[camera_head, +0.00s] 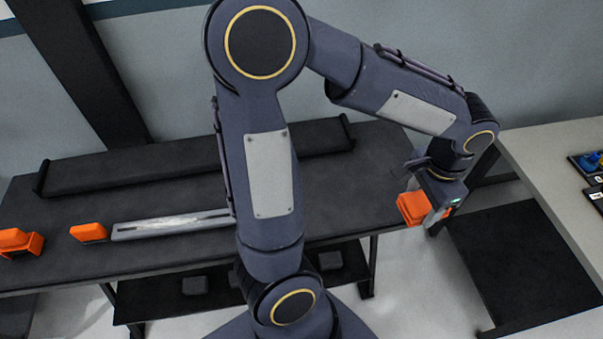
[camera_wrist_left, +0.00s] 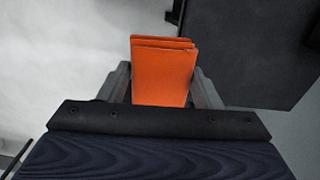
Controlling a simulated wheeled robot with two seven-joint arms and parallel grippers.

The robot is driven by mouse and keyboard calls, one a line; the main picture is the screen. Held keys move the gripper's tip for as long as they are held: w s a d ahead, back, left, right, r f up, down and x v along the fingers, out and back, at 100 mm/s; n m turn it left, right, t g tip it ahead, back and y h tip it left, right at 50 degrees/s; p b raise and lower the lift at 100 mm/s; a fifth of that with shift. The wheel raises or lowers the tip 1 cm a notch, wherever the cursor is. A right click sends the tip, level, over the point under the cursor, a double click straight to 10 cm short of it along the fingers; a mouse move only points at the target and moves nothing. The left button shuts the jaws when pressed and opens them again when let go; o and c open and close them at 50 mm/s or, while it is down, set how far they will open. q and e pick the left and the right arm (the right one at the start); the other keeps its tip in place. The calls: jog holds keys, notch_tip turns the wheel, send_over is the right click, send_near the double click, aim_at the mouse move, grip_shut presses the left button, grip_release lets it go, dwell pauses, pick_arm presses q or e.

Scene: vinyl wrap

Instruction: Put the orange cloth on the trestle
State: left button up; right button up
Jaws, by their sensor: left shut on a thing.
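The orange cloth (camera_head: 412,207) is a folded, layered pad held in my left gripper (camera_head: 436,208), off the right end of the dark workbench, with pale floor showing below it. In the left wrist view the orange cloth (camera_wrist_left: 163,78) stands between the two grey fingers of the left gripper (camera_wrist_left: 163,92), which are shut on it. I cannot tell for sure which support is the trestle; a low black platform (camera_head: 515,255) stands at the right, and a dark flat surface (camera_wrist_left: 262,50) shows at upper right in the wrist view. My right gripper is not in view.
The dark workbench (camera_head: 180,195) holds a long black bar (camera_head: 200,162), a metal straightedge (camera_head: 170,224), an orange block (camera_head: 88,232) and another orange tool (camera_head: 18,242). A pale table (camera_head: 550,150) at the right carries small blue items (camera_head: 590,162). My arm hides part of the workbench.

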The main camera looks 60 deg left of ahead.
pick_arm(q)
jog(key=shift+s+a+r, duration=0.15)
jog(key=shift+r, duration=0.25)
jog(key=shift+s+a+r+m, duration=0.15)
jog(key=shift+r+m, duration=0.15)
jog(key=w+a+f+p, duration=0.1)
jog(key=w+a+f, duration=0.3)
jog(key=w+a, duration=0.3)
send_over(398, 187)
jog(key=f, duration=0.3)
jog(key=s+f, duration=0.1)
jog(key=shift+d+f, duration=0.2)
jog(key=shift+d, duration=0.15)
jog(key=shift+w+a+f, duration=0.35)
jog(key=shift+w+f, duration=0.05)
jog(key=shift+f, duration=0.25)
notch_tip(398, 187, down, 3)
jog(key=shift+w+a+f, duration=0.1)
jog(key=shift+w+f, duration=0.05)
jog(key=shift+f, duration=0.05)
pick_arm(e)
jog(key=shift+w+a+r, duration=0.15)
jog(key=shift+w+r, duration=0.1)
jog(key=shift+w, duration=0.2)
